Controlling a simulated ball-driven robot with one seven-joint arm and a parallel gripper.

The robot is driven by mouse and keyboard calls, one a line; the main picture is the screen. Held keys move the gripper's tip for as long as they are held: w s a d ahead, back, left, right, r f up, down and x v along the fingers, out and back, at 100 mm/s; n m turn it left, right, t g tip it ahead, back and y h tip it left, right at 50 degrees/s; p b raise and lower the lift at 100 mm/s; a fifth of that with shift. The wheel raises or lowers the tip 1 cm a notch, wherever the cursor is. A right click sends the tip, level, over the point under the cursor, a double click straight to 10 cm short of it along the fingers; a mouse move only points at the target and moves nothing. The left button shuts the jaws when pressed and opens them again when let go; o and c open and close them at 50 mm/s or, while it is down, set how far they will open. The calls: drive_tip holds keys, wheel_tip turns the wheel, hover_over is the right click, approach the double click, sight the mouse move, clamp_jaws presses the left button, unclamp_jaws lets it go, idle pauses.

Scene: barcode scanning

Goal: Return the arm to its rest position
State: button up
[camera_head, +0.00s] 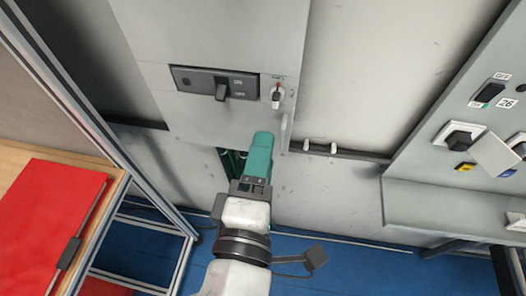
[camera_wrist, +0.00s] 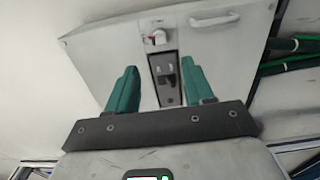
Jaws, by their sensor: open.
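My gripper (camera_head: 259,150) shows in the head view with green fingers, in front of the lower part of a grey cabinet (camera_head: 230,50). In the wrist view my gripper (camera_wrist: 162,90) has its two green fingers spread apart with nothing between them. The fingers point toward the cabinet, which also shows in the wrist view (camera_wrist: 220,45). A dark switch panel (camera_head: 214,83) with a lever and a small red-and-white rotary knob (camera_head: 277,95) are on the cabinet's face. The dark switch panel appears between the fingers in the wrist view (camera_wrist: 166,78). I cannot tell the exact gap to it.
A red binder (camera_head: 50,215) lies on a wooden surface at the left, beside a metal frame post. A grey control panel (camera_head: 480,120) with sockets and switches stands at the right. Green cables (camera_wrist: 292,55) run beside the cabinet. Blue floor (camera_head: 350,270) shows below.

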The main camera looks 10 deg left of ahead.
idle(0.3)
drive_tip(key=w+d+f+m+g+h, duration=0.3)
drive_tip(key=d+f+m+g, duration=0.55)
drive_tip(key=d+f, duration=0.95)
drive_tip(key=s+d+f+m+g+y, duration=0.1)
drive_tip(key=s+d+f+m+g, duration=0.3)
drive_tip(key=s, duration=0.5)
drive_tip(key=s+d+f+m+g+y, duration=0.2)
drive_tip(key=s+d+f+m+g, duration=0.2)
drive_tip(key=s+d+f+m, duration=0.2)
drive_tip(key=s+d+f, duration=0.2)
drive_tip(key=s+d, duration=0.1)
drive_tip(key=shift+s+f+b, duration=0.3)
drive_tip(key=shift+s+f, duration=0.1)
drive_tip(key=shift+d+g, duration=0.1)
drive_tip(key=shift+g, duration=0.15)
